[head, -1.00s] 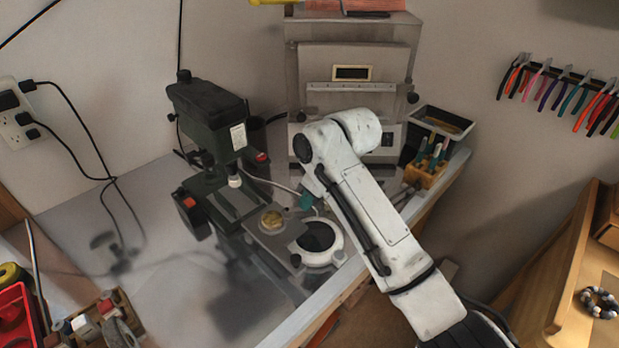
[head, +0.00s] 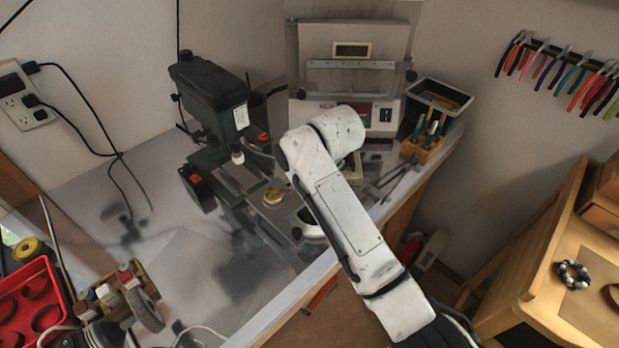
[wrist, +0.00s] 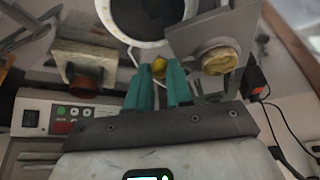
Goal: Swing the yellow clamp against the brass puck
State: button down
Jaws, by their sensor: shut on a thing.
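The brass puck (head: 273,195) sits on the grey plate of the dark green press stand in the head view. It also shows in the wrist view (wrist: 219,60), right of my gripper, on a grey plate. My gripper (wrist: 159,78) has teal fingers close together, shut on the small yellow clamp (wrist: 159,67) at their tips. Most of the clamp is hidden by the fingers. A gap separates the clamp from the puck in the wrist view. My white arm hides the gripper and the clamp in the head view.
The dark green press (head: 212,95) stands left of my arm. A white ring with a dark centre (wrist: 147,18) lies just beyond the fingers. A wooden block with tools (head: 424,145) and a black bin (head: 438,100) stand at right. Bare bench (head: 110,190) lies at left.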

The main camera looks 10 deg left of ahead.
jog(key=c, duration=1)
grip_release()
jog(key=shift+r, duration=0.1)
jog(key=b+v, duration=0.1)
jog(key=v, duration=0.9)
jog(key=shift+s+d+r+b, duration=0.1)
jog(key=shift+r+b, duration=0.15)
jog(key=shift+b, duration=0.05)
jog(key=s+d+f+m+g, duration=0.1)
jog(key=s+d+f+m, duration=0.1)
jog(key=s+d+f, duration=0.7)
jog(key=s+d+f+m, duration=0.3)
jog(key=s+d+f, duration=0.35)
jog(key=f, duration=0.45)
jog(key=s+d+f+m+h, duration=0.1)
jog(key=s+d+f, duration=0.1)
jog(key=s+d, duration=0.3)
jog(key=s+d+f+m+g+h+b, duration=0.1)
jog(key=s+d+f, duration=0.1)
jog(key=s+d, duration=0.3)
jog(key=s+d+f+m+h, duration=0.1)
jog(key=s+d, duration=0.4)
jog(key=s, duration=0.7)
jog(key=shift+d+f+m, duration=0.3)
jog(key=shift+d+f, duration=0.1)
jog(key=shift+f, duration=0.25)
